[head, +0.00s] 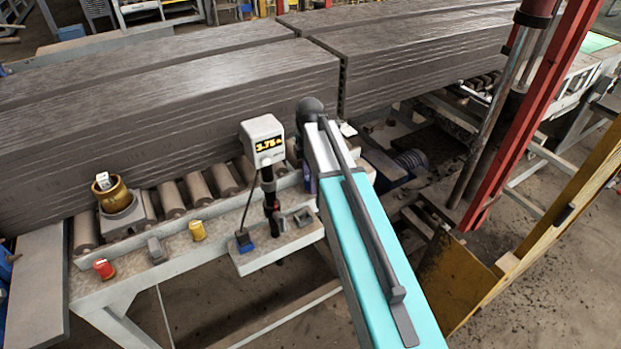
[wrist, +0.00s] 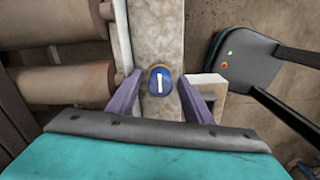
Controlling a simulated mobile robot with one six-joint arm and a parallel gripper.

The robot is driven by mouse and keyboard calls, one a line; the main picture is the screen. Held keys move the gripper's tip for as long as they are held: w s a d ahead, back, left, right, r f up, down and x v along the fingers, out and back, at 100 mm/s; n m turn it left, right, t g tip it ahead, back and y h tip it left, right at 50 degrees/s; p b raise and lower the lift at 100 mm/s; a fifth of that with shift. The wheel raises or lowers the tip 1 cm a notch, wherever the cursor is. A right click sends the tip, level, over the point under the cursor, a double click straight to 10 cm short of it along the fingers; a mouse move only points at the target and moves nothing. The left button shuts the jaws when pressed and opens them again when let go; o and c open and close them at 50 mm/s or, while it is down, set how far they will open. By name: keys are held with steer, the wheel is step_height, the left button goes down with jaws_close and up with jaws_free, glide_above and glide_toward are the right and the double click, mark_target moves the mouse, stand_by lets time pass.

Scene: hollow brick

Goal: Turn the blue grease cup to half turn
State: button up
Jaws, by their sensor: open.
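The blue grease cup (wrist: 160,82) shows in the wrist view as a round blue cap with a white bar, on a narrow grey ledge. The bar points nearly straight up in the picture, slightly tilted. My gripper (wrist: 160,79) is open, with one purple finger on each side of the cup. A gap shows between each fingertip and the cup. I cannot tell whether the fingertips are down around the cup or still above it. In the head view my arm hides the cup, and only a bit of purple finger of my gripper (head: 309,183) shows.
A red cup (head: 103,268) and a yellow cup (head: 198,230) stand on the ledge to the left, near a brass pot (head: 112,193). A display box (head: 263,140) stands left of my arm. Rollers and long clay slabs (head: 160,130) lie behind.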

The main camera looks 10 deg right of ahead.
steer(key=shift+d, duration=0.1)
steer(key=c, duration=1.1)
steer(key=shift+o, duration=0.2)
